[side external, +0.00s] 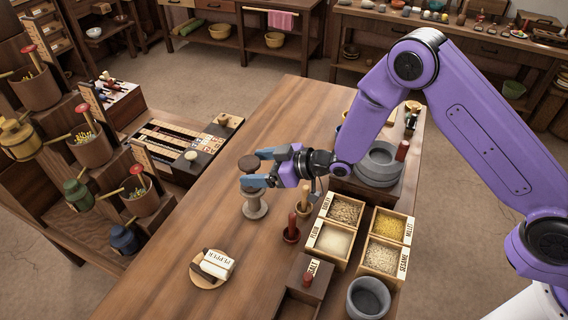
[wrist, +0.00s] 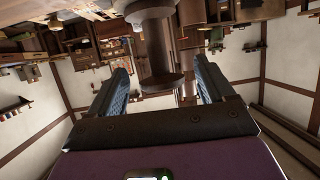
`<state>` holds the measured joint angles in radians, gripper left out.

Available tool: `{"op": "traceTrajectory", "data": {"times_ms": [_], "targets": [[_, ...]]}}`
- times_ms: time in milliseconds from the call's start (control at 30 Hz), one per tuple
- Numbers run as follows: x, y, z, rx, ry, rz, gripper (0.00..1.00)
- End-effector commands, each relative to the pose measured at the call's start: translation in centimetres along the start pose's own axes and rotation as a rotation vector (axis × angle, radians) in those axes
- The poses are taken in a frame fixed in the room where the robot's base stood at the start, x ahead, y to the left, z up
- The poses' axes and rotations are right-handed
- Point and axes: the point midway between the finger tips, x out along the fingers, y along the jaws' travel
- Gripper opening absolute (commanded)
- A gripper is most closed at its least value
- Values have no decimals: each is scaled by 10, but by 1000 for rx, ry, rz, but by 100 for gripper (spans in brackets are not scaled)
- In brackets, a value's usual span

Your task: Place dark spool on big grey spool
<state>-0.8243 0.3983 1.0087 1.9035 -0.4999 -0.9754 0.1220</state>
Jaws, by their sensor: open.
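The dark spool (side external: 249,162) is upright, its round dark top showing between the fingers of my gripper (side external: 259,170). The big grey spool (side external: 256,206) stands upright on the wooden table directly below it. A blue finger hides the dark spool's lower part and the join in the side view. In the wrist view the dark spool (wrist: 160,83) lies between the two spread fingers (wrist: 162,88), with gaps on both sides. A wider grey flange (wrist: 150,8) meets its far end there, so the two appear stacked. My gripper is open around the dark spool.
A round board (side external: 208,282) with a white block lies at the front left. A red-handled tool (side external: 292,228) and boxes of grain (side external: 340,210) stand close on the right. Grey stone bowls (side external: 378,163) stand behind them. The table's left side is clear.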

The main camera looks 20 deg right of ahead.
Motion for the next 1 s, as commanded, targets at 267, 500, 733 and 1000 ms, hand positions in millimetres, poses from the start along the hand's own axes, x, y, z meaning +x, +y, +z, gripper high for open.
{"op": "traceTrajectory", "data": {"times_ms": [267,500,733,1000], "targets": [[-42,1,0,2,-1,3,82],[-80,1,0,2,-1,2,82],[-105,1,0,0,0,1,82],[-113,0,0,1,0,1,82]]}}
